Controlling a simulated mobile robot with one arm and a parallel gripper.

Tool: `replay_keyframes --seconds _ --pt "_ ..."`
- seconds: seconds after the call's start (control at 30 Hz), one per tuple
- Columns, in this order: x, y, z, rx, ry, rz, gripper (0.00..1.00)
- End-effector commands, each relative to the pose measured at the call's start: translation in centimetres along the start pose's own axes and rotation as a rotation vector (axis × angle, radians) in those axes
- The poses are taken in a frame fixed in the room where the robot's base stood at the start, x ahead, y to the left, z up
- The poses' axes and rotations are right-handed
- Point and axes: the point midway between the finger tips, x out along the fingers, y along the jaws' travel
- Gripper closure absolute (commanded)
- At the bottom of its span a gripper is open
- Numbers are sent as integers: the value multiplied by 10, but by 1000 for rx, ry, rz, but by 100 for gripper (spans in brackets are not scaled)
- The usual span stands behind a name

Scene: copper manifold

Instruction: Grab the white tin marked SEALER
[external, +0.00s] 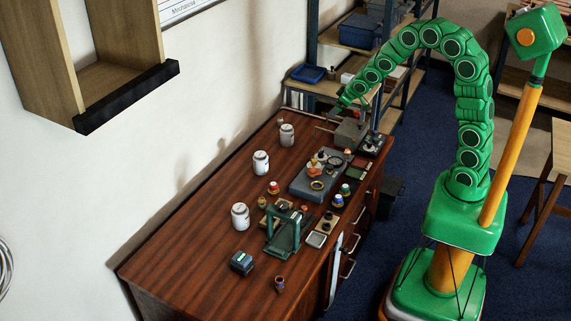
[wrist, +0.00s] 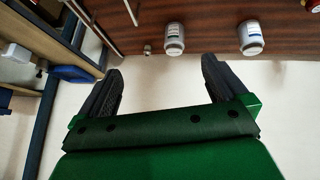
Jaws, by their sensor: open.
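Three pale lidded tins stand upright on the wooden desk in the external view: a near white tin (external: 240,217), a middle white tin (external: 261,163) and a greyer far tin (external: 287,136). Their labels are too small to read, so I cannot tell which one says SEALER. Two labelled tins show in the wrist view, a left one (wrist: 174,40) and a right one (wrist: 250,38), beyond my fingertips. My gripper (wrist: 161,66) is open and empty, with its fingers wide apart. In the external view it is small, near the desk's far end, apart from the tins.
A grey block (external: 351,133) sits at the desk's (external: 190,255) far end. A grey tray (external: 302,187) with small items, a green stand (external: 284,240) and several small pots crowd the right side. Blue-framed shelving (external: 312,35) stands behind. The near left desktop is clear.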

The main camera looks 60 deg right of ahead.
Motion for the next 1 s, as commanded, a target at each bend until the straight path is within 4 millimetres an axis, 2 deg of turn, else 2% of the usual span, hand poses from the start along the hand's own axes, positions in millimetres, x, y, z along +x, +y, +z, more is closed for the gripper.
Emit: replay_keyframes --seconds 0.1,0.6,1.0 --pt "29 5 -12 -7 54 -8 0" --pt "135 12 -49 -28 308 -79 0" --pt "205 5 -52 -16 508 -171 0"
